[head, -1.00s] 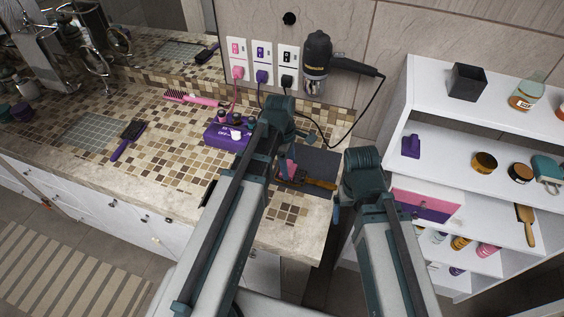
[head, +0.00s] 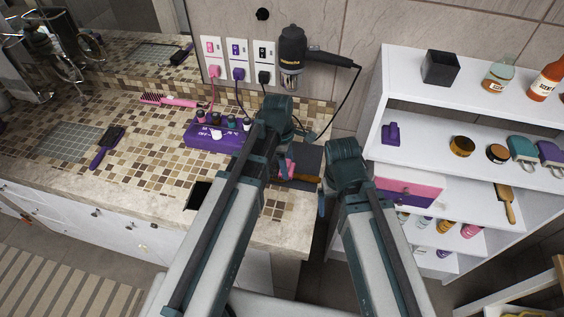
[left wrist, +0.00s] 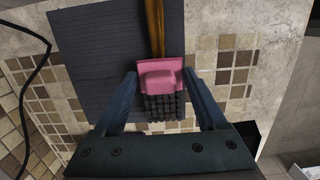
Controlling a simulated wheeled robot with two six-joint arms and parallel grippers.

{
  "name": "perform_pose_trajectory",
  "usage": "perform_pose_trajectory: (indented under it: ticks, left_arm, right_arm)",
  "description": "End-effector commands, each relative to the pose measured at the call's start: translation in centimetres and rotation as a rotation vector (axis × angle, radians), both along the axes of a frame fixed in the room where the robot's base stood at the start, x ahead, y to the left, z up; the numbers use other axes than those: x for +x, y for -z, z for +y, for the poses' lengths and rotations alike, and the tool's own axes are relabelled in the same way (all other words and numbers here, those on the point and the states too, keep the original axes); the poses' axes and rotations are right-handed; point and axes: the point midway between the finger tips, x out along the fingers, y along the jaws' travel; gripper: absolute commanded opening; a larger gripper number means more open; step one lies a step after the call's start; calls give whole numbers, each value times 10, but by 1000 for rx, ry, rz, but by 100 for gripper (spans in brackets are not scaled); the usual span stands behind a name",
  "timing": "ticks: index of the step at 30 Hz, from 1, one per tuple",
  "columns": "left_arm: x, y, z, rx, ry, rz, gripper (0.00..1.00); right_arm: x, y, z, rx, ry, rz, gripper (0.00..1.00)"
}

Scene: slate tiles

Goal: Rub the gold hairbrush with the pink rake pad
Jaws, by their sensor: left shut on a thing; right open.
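The pink rake pad (left wrist: 160,78) is between the fingertips of my left gripper (left wrist: 160,74), which is shut on it. The pad also shows in the head view (head: 290,168), partly hidden by the gripper. The gold hairbrush (left wrist: 154,28) lies on a dark slate mat (left wrist: 105,50); its handle runs away from the pad in the left wrist view. Black bristles show just below the pad. I cannot tell whether pad and brush touch. In the head view my left gripper (head: 284,160) is over the mat. My right gripper (head: 322,198) is open and empty, off the counter's right end.
A purple box (head: 215,133) with bottles stands left of my left arm. A purple brush (head: 107,148) and a pink brush (head: 168,101) lie further left. A hairdryer (head: 291,48) hangs on the wall, its black cord near my left gripper. A white shelf (head: 375,110) stands right.

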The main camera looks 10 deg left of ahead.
Motion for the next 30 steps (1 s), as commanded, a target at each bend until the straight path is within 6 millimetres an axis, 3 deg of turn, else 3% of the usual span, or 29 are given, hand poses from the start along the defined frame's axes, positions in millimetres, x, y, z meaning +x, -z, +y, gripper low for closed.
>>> perform_pose_trajectory:
  ticks: [11, 24, 30]
  left_arm:
    - [0, -2, 3, -1, -1, 0, 29]
    - [1, 0, 38, 0, -2, 0, 29]
    - [1, 0, 42, 0, 1, 1, 29]
  right_arm:
    - [0, -2, 0, 0, 0, 0, 92]
    - [0, 0, 0, 0, 0, 0, 92]
    - [0, 0, 0, 0, 0, 0, 92]
